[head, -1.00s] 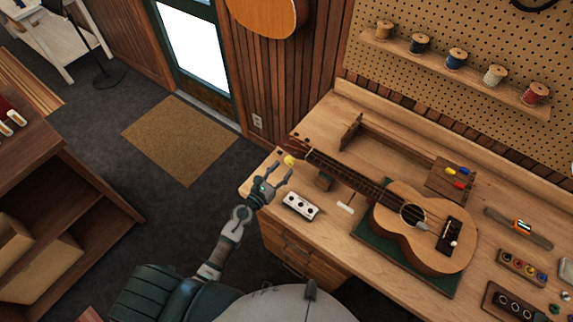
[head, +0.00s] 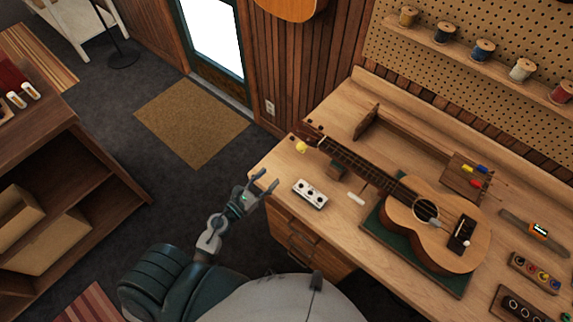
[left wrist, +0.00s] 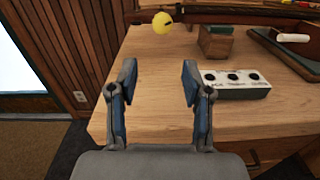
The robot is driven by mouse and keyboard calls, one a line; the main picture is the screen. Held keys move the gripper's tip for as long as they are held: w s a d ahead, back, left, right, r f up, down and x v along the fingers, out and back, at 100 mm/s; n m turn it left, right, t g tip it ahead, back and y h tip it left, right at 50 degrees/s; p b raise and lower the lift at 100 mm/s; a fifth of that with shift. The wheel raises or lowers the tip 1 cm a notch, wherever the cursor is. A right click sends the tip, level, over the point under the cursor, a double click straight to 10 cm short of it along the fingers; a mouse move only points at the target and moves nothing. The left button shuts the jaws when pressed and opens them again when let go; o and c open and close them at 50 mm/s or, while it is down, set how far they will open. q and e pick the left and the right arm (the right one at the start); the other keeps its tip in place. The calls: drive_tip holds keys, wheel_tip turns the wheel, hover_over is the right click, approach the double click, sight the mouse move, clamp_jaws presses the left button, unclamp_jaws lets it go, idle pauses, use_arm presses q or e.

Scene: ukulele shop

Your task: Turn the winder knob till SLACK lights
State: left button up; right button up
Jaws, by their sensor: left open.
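The yellow winder knob (head: 301,147) is at the ukulele's headstock, near the bench's left end; it also shows in the left wrist view (left wrist: 162,21). The ukulele (head: 440,225) lies face up on a green mat. A white indicator box (head: 310,194) with three round dark lamps sits in front of the neck; in the left wrist view (left wrist: 236,86) its lamps look dark and its labels are too small to read. My left gripper (head: 266,178) is open and empty, short of the knob and apart from it. In its wrist view (left wrist: 159,78) the knob lies beyond the fingers.
The wooden bench (head: 283,172) has its left edge near my left gripper. A small wooden block (head: 337,170) supports the neck. Open floor is left of the bench.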

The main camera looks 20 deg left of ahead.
use_arm(q)
drive_tip(key=s, duration=0.2)
drive_tip(key=p, duration=0.3)
approach(299, 150)
drive_tip(key=shift+m, duration=0.3)
drive_tip(key=x, duration=1)
drive_tip(key=shift+f+p, duration=0.15)
drive_tip(key=shift+p, duration=0.25)
use_arm(e)
wheel_tip(299, 150, up, 2)
drive_tip(key=shift+r, duration=0.25)
use_arm(q)
drive_tip(key=shift+c, duration=0.2)
drive_tip(key=c, duration=0.8)
